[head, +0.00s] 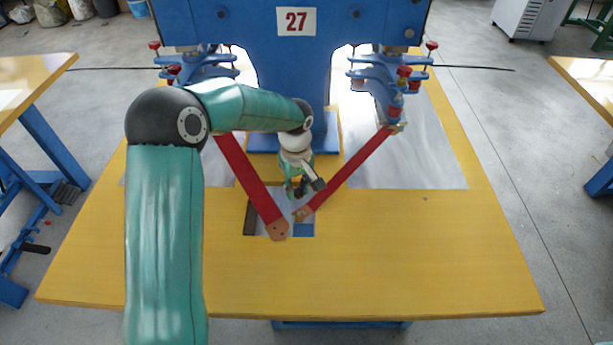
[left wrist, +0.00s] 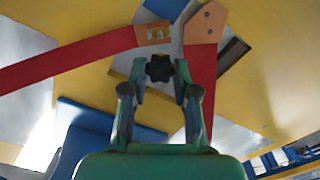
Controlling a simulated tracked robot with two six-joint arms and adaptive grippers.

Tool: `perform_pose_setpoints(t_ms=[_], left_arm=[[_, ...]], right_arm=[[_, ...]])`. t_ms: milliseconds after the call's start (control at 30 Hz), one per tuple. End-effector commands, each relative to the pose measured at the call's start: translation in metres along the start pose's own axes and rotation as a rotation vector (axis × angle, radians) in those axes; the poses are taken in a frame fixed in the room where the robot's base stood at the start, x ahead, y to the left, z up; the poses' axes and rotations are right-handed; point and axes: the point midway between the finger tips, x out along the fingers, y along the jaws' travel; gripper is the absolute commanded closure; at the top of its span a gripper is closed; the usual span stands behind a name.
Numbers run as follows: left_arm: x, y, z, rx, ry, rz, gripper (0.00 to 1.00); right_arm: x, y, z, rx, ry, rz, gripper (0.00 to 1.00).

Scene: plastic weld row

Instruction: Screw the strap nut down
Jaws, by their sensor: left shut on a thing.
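My left gripper (head: 297,192) is shut on the strap nut, a black lobed knob (left wrist: 160,69) that shows between the fingertips in the left wrist view (left wrist: 160,80). The fingers point down over the small grey plate (head: 269,222) at the table's middle. Two red straps (head: 248,178) (head: 352,168) slant down toward each other, with copper-coloured ends. The left strap's end (head: 279,231) lies on the plate's front; the right strap's end (head: 301,214) is close beside it. I cannot tell whether the nut sits on a stud. My right gripper is out of view.
A dark bar (head: 250,217) edges the small plate. The yellow table's front (head: 300,280) is clear.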

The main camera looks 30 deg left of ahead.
Motion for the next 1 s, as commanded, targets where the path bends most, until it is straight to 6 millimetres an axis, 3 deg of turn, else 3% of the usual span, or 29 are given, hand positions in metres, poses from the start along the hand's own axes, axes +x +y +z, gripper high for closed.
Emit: perform_pose_setpoints(t_ms=[633,1000], left_arm=[[0.044,0.000,0.000,-0.001,-0.001,-0.002,0.89],[0.050,0.001,0.000,0.002,-0.001,-0.001,0.89]], right_arm=[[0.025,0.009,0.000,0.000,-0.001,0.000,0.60],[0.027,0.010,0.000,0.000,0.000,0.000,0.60]])
